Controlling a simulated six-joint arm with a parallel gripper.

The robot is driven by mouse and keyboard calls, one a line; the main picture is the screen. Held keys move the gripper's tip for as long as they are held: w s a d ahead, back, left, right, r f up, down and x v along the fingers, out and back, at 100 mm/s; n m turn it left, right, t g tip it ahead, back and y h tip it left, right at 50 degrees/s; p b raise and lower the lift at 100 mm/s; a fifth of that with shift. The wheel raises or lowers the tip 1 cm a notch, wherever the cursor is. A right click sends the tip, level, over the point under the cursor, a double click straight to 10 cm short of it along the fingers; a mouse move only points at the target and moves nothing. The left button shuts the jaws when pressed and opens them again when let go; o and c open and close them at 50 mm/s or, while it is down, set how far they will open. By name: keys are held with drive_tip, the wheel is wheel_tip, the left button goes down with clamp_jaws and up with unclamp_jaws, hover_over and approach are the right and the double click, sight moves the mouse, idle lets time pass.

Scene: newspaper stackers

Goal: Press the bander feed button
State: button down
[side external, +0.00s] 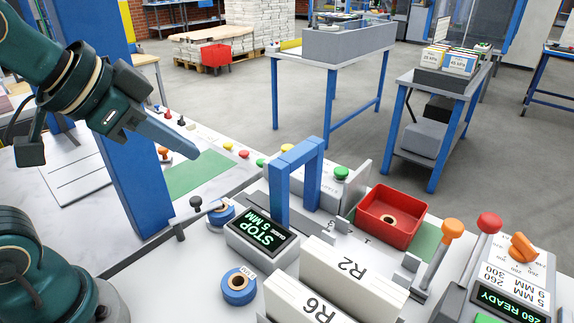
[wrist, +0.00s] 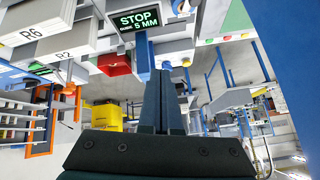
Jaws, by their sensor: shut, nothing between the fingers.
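The bander's blue arch (side external: 292,180) stands on the grey worktop. A green domed button (side external: 341,173) sits on a light grey box just right of the arch. I cannot read a label naming it the feed button. My gripper (side external: 194,153) is shut and empty, in the air left of the arch and apart from the button. In the wrist view its closed fingers (wrist: 160,82) point toward the display and arch.
A blue post (side external: 130,140) stands close to my arm. White bundles marked R2 (side external: 350,268) and R6 (side external: 315,305) lie in front. A red tray (side external: 390,212), an orange-knobbed lever (side external: 452,228) and a "260 READY" console (side external: 505,300) are at right. Small coloured knobs line the back edge.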

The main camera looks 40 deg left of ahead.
drive_tip(key=w+r+m+t, duration=0.1)
drive_tip(key=w+r+m, duration=0.1)
drive_tip(key=w+r, duration=0.5)
drive_tip(key=m+y, duration=0.1)
drive_tip(key=m, duration=0.2)
hover_over(284, 149)
wheel_tip(284, 149, down, 11)
drive_tip(key=shift+w+a+f, duration=0.1)
drive_tip(key=shift+f, duration=0.1)
drive_tip(key=shift+f, duration=4.4)
drive_tip(key=shift+f, duration=0.1)
drive_tip(key=shift+f, duration=0.3)
